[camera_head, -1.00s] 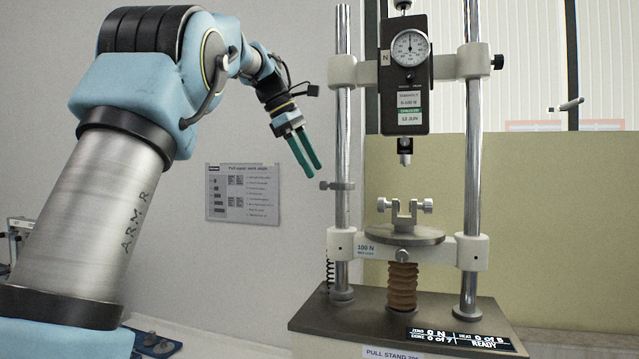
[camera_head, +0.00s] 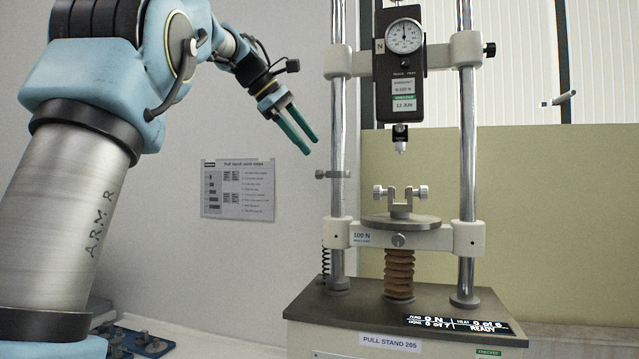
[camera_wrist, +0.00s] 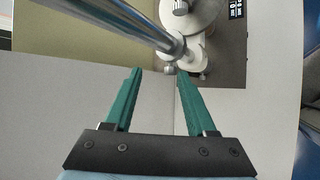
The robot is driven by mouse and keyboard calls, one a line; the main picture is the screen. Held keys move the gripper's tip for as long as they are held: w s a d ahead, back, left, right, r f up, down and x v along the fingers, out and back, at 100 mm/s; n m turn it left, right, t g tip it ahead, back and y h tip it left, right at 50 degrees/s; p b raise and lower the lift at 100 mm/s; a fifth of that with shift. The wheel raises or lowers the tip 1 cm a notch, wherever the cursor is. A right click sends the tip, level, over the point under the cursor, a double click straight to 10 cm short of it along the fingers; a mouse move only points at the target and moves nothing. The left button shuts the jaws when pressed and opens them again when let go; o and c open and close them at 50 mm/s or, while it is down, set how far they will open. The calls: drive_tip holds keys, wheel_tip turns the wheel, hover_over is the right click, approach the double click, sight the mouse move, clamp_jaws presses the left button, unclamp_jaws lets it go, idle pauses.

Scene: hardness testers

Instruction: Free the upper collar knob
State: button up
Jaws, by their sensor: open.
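The pull stand (camera_head: 400,236) has two steel columns. A black knob (camera_head: 490,50) sticks out at the right end of its upper white crosshead (camera_head: 467,48). A small metal collar (camera_head: 333,174) with a side knob (camera_head: 319,174) sits on the left column, above the lower crosshead. Which knob the task means cannot be told for sure. My gripper (camera_head: 311,146) is open and empty, left of the left column and a little above the small collar. In the wrist view, my gripper's green fingers (camera_wrist: 160,72) are apart, with the column (camera_wrist: 120,20) passing ahead of them.
A dial force gauge (camera_head: 404,70) hangs on the upper crosshead, above a round plate (camera_head: 400,222) with a small clamp. A work-steps sheet (camera_head: 238,190) is on the wall.

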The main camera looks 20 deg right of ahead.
sight(316, 174)
drive_tip(key=s+a+f+m+t+h+b, duration=0.25)
drive_tip(key=f+t+h+b, duration=0.5)
drive_tip(key=b, duration=1.05)
drive_tip(key=shift+n, duration=0.45)
drive_tip(key=p+x, duration=0.3)
drive_tip(key=x, duration=0.5)
drive_tip(key=shift+w+d+f, duration=0.15)
drive_tip(key=shift+f, duration=0.05)
drive_tip(key=shift+x, duration=0.8)
drive_tip(key=shift+f, duration=0.1)
clamp_jaws()
